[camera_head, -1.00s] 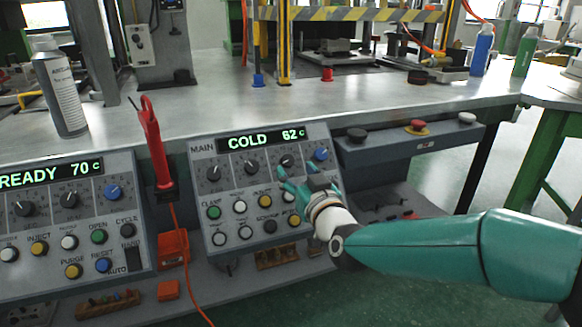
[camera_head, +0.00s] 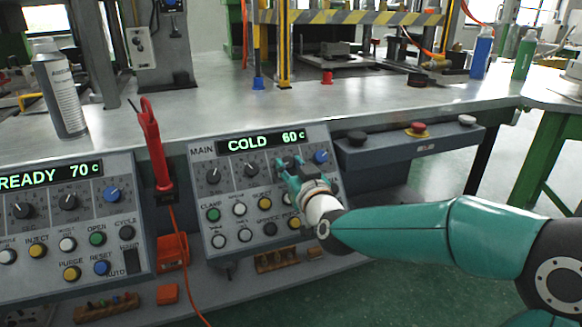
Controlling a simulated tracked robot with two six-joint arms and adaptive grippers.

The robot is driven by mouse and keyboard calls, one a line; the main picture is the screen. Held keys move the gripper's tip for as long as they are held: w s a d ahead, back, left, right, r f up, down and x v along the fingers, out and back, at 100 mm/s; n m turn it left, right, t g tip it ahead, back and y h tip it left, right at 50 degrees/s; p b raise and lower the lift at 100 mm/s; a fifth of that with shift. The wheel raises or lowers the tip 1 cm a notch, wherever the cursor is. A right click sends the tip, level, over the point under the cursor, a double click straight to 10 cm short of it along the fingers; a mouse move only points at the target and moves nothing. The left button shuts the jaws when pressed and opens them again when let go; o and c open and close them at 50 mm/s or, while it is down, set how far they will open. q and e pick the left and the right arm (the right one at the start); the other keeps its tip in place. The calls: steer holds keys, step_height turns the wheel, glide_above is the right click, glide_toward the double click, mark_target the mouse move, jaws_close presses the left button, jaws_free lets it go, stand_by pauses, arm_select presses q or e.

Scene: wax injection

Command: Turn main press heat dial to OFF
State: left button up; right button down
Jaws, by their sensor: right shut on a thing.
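The main press panel (camera_head: 203,160) faces me at the centre, with a green display (camera_head: 262,140) reading COLD 60 C. It has a row of dials: two black dials on the left (camera_head: 213,176) (camera_head: 251,168), a third black dial (camera_head: 284,161), and a blue dial (camera_head: 320,156) on the right. My right gripper (camera_head: 288,169), teal, is at the third black dial and shut on it. The fingers hide most of that dial, so its pointer and label cannot be read. My left gripper is not in view.
Coloured buttons sit below the dials. A second panel (camera_head: 145,262) at the left reads READY 70 C. A red tool (camera_head: 152,140) with an orange cord stands between the panels.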

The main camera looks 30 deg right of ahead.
steer(key=shift+d+f+n+t+y+b, duration=0.1)
steer(key=shift+n+t+y+b, duration=0.2)
steer(key=shift+n+y+b, duration=1.65)
steer(key=shift+h+b, duration=0.55)
steer(key=shift+b, duration=0.1)
steer(key=c, duration=0.8)
jaws_free()
steer(key=shift+c, duration=0.2)
steer(key=s, duration=1.2)
steer(key=shift+a, duration=0.45)
